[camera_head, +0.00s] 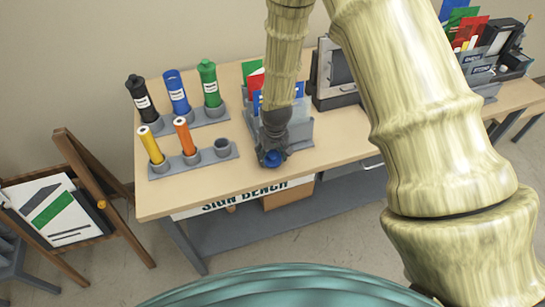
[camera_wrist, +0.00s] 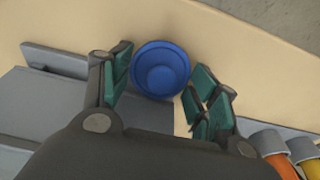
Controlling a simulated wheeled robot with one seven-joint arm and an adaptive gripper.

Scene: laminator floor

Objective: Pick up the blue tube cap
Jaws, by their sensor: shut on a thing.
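The blue tube cap (camera_head: 273,159) is at the end of my gripper (camera_head: 271,150), over the front part of the bench top. In the wrist view the cap (camera_wrist: 161,70) is round with a raised inner ring and sits between the green-padded fingers of my gripper (camera_wrist: 160,84). My gripper is shut on it. I cannot tell how high the cap is above the bench. A blue tube (camera_head: 177,92) stands in the back rack with its top uncapped.
A black-capped tube (camera_head: 141,99) and a green-capped tube (camera_head: 209,84) flank the blue tube. Yellow (camera_head: 151,146) and orange (camera_head: 185,137) tubes stand in the front rack, beside an empty holder (camera_head: 222,146). A grey file holder (camera_head: 298,134) is just right of my gripper.

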